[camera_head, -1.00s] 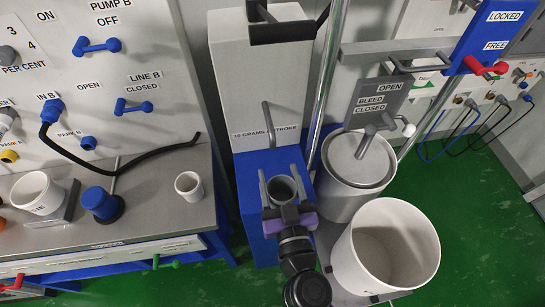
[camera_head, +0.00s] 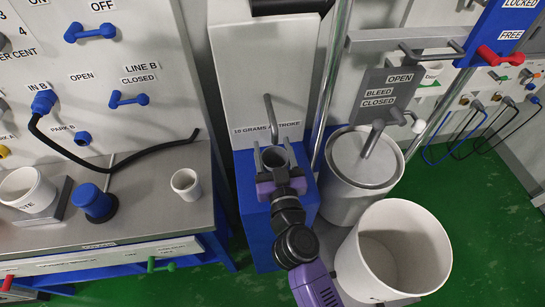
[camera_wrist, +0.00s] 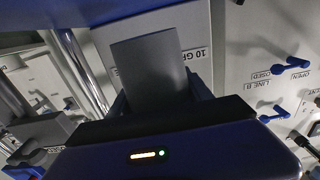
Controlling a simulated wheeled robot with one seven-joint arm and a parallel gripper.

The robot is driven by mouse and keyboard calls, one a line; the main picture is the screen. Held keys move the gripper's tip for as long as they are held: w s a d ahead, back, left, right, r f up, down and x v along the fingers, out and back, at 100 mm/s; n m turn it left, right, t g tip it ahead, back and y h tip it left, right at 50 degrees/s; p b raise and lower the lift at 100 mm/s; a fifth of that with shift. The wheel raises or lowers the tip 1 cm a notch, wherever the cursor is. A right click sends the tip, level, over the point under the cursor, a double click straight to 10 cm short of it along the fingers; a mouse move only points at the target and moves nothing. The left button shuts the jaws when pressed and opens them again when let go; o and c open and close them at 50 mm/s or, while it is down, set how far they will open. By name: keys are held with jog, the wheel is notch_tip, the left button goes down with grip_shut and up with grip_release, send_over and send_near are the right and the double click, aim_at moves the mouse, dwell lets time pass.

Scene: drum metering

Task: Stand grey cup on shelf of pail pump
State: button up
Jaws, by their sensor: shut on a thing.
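The grey cup (camera_head: 275,157) is upright between the fingers of my gripper (camera_head: 274,164), which is shut on it. In the wrist view the cup (camera_wrist: 150,72) shows as a dark grey block between the fingers. The pail pump is a pale grey column (camera_head: 262,75) labelled 10 GRAMS / STROKE, with a bent grey spout (camera_head: 271,115) on its front. The blue shelf (camera_head: 250,205) juts out below. The cup is over the shelf, close to the column and under the spout. My gripper hides the cup's base, so I cannot tell if it touches the shelf.
A white lidded pail (camera_head: 350,195) and an open white bucket (camera_head: 400,285) stand right of the shelf. Left is a grey bench with a small white cup (camera_head: 186,184), a blue knob (camera_head: 97,203) and a black hose (camera_head: 110,168).

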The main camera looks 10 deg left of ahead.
aim_at(273, 158)
notch_tip(273, 158, down, 3)
jog(key=shift+r+b, duration=0.1)
jog(key=shift+b, duration=0.9)
jog(key=shift+w+b, duration=0.2)
jog(key=shift+b, duration=0.1)
jog(key=shift+f, duration=0.25)
jog(key=o, duration=1.4)
jog(key=shift+c, duration=0.2)
jog(key=shift+s+r, duration=0.15)
jog(key=shift+s, duration=0.05)
jog(key=p+v, duration=0.1)
jog(key=v, duration=1)
jog(key=shift+s, duration=0.3)
jog(key=shift+d, duration=0.1)
